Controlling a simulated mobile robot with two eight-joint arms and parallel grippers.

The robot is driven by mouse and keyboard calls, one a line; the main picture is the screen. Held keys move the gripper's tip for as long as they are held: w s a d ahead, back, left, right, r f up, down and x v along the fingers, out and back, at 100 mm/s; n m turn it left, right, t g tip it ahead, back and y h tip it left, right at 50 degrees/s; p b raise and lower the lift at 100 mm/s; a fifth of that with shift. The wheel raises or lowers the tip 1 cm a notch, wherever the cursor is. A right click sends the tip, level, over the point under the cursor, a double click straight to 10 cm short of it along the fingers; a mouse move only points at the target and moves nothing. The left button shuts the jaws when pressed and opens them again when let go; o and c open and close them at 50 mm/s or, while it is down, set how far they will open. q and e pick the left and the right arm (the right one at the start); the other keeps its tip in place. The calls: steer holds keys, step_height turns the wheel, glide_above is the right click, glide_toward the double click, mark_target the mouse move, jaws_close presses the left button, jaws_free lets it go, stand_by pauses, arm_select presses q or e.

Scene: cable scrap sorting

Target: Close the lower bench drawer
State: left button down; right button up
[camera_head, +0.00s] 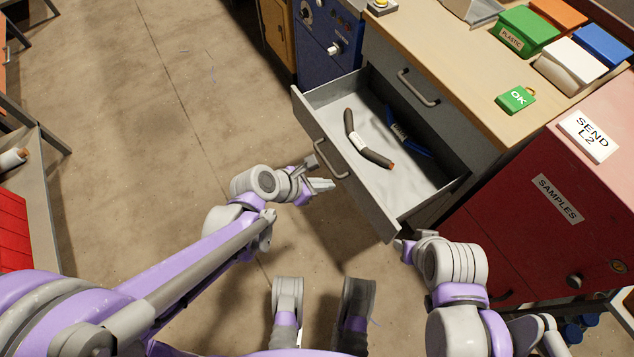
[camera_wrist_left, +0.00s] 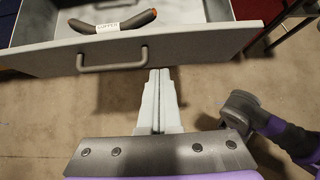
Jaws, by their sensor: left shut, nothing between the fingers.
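The lower bench drawer (camera_head: 342,177) is pulled open, its front facing me, with a grey bar handle (camera_head: 329,160). A dark grey cable piece (camera_head: 371,156) with a white label and a blue cable piece (camera_head: 409,134) lie in it. My left gripper (camera_head: 322,185) is shut and empty, just in front of the drawer front near the handle. In the left wrist view the shut fingers (camera_wrist_left: 159,85) point at the drawer front, below and right of the handle (camera_wrist_left: 112,57); contact cannot be told. My right gripper (camera_head: 402,245) is near the drawer's right front corner; its fingers are mostly hidden.
An upper drawer with a handle (camera_head: 418,88) is shut above. A red samples cabinet (camera_head: 560,230) stands right.

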mark_target(356, 177)
arm_select(q)
steer(key=w+d+f, duration=0.1)
steer(key=w+d+f+b, duration=0.1)
steer(key=d, duration=0.1)
steer(key=w+d, duration=0.2)
steer(key=shift+d+f, duration=0.2)
steer(key=shift+f, duration=0.2)
arm_select(e)
step_height(356, 177, down, 2)
steer(key=shift+w+f, duration=0.15)
arm_select(q)
steer(key=shift+d, duration=0.1)
